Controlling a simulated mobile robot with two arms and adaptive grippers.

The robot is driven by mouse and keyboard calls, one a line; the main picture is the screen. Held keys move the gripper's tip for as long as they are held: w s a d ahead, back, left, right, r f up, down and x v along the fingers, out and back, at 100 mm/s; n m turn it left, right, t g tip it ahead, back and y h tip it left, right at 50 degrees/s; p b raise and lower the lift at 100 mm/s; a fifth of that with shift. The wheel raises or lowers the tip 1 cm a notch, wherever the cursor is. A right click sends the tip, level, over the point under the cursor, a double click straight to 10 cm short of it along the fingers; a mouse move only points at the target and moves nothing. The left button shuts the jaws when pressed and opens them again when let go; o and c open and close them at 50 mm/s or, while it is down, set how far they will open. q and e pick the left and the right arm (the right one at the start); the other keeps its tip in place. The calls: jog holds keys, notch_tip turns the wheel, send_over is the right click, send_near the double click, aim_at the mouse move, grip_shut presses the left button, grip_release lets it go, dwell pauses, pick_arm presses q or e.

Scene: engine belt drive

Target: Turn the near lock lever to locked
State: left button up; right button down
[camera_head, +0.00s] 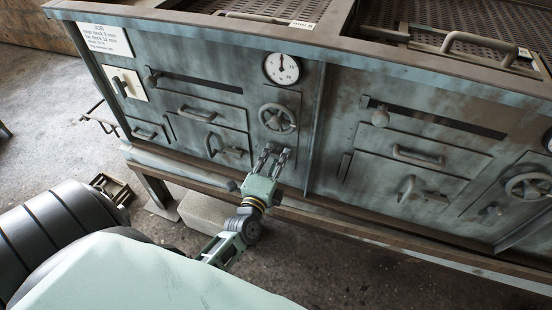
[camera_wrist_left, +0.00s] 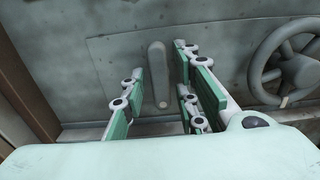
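The lock lever (camera_wrist_left: 158,72) in the left wrist view is a grey rounded bar on a flat plate of the weathered metal cabinet. It runs up and down in that view, with a small pale round end at the bottom. In the head view my left gripper (camera_head: 275,152) is at the cabinet front, just below a handwheel (camera_head: 277,117), and largely hides the lever there. My right gripper is not in view.
The handwheel also shows at the right of the left wrist view (camera_wrist_left: 300,72), close to the fingers. A dial gauge (camera_head: 282,69) sits above it. A second handwheel (camera_head: 528,187) is at the far right. A brown ledge (camera_head: 330,218) runs below the front.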

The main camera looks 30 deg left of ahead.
pick_arm(q)
jog(key=c, duration=0.6)
grip_shut()
jog(key=n+p, duration=0.1)
jog(key=n, duration=0.1)
jog(key=shift+r+n+p, duration=0.1)
jog(key=shift+n+p, duration=0.2)
jog(key=shift+n, duration=0.1)
jog(key=n+p, duration=0.1)
jog(key=n, duration=0.3)
jog(key=shift+n, duration=0.3)
jog(key=n+p, duration=0.1)
jog(key=n, duration=0.9)
jog(key=shift+n+p, duration=0.3)
